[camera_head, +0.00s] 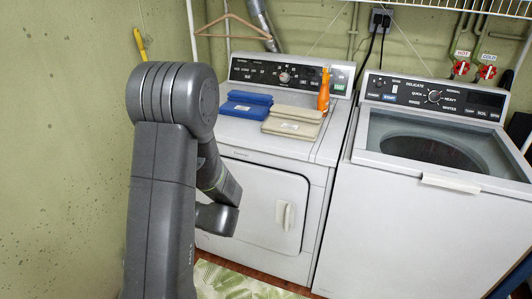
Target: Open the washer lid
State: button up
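The white top-load washer (415,235) stands at the right, with its control panel (435,97) along the back. Its lid (440,145) looks shut, and the round drum shows dimly through the lid's dark glass. A white handle (450,183) sits at the lid's front edge. My arm rises at the left, in front of the dryer, well apart from the washer. My gripper is not seen; only arm links show.
A white dryer (262,170) stands left of the washer. Folded blue cloths (246,104), beige cloths (293,121) and an orange bottle (324,90) rest on its top. A wire shelf (460,7) and red valves (486,71) are behind. A green patterned rug (235,282) lies in front.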

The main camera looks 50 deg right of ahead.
aim_at(456, 178)
jog(key=z, duration=1.7)
jog(key=i+l+z, duration=0.15)
jog(key=l, duration=0.2)
jog(key=l+z, duration=0.2)
jog(key=l, duration=0.2)
jog(key=i+l+z, duration=0.15)
jog(key=l, duration=0.15)
jog(key=i+l+z, duration=0.15)
jog(key=l, duration=0.2)
